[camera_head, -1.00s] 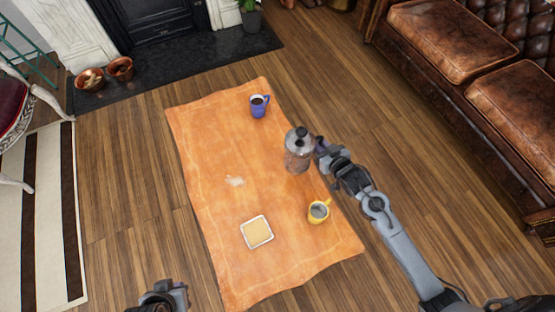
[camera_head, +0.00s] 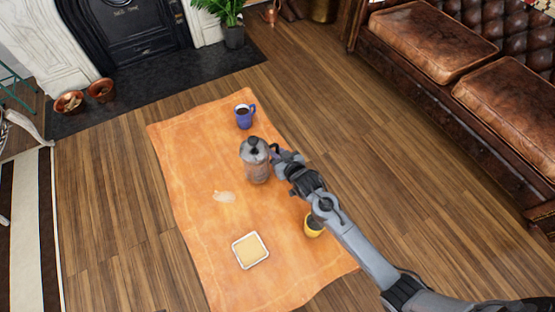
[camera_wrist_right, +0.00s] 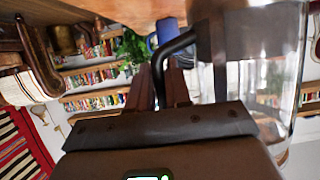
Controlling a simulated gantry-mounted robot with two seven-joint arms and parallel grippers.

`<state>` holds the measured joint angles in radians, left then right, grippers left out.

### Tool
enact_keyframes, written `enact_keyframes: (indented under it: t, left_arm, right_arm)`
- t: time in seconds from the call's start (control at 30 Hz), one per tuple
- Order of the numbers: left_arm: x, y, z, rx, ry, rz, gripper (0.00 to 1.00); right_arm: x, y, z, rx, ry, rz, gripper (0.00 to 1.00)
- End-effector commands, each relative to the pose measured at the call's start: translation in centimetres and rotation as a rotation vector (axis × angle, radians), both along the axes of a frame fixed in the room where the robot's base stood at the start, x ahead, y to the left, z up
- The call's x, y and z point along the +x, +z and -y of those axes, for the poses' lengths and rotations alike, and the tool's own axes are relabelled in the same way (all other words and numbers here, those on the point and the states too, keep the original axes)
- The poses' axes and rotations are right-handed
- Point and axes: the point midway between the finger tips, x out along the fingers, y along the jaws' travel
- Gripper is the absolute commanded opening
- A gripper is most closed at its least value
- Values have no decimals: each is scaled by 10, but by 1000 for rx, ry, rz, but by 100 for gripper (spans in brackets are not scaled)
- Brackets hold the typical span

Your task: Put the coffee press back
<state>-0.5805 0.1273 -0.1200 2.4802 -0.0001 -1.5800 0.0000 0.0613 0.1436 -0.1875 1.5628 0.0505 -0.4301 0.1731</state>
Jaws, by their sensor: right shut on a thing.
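The coffee press (camera_head: 256,168), a glass jug with a dark lid and knob, is upright over the middle right of the orange-covered table (camera_head: 190,160). I cannot tell whether its base touches the cloth. My right gripper (camera_head: 279,157) is shut on its handle, on the right side of the jug. The right wrist view shows the black handle (camera_wrist_right: 177,43) at the fingers (camera_wrist_right: 168,88) and the clear glass body (camera_wrist_right: 262,85) beside them. My left gripper is not in view.
A blue mug (camera_head: 243,119) stands behind the press. A yellow mug (camera_head: 313,231) is partly hidden under my right arm. A square plate (camera_head: 235,252) with a pale slice (camera_head: 251,249) lies in front. A pale spill (camera_head: 224,196) marks the cloth; the table's left side is clear.

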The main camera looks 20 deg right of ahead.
Motion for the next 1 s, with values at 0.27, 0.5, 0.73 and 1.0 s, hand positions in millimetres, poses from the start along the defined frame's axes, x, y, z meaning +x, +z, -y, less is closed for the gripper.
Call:
enact_keyframes:
  t: [0.27, 0.5, 0.73, 1.0]
  left_arm:
    - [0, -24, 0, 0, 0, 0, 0]
    - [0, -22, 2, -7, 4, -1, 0]
    - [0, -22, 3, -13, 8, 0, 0]
    - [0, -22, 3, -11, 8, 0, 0]
  right_arm:
    - [1, -31, 0, 1, 0, 5, 0]
    - [1, -31, 0, 2, -1, 6, 0]
    - [1, -35, 0, 2, -1, 4, 0]
    - [-1, -37, 0, 0, 0, -2, 44]
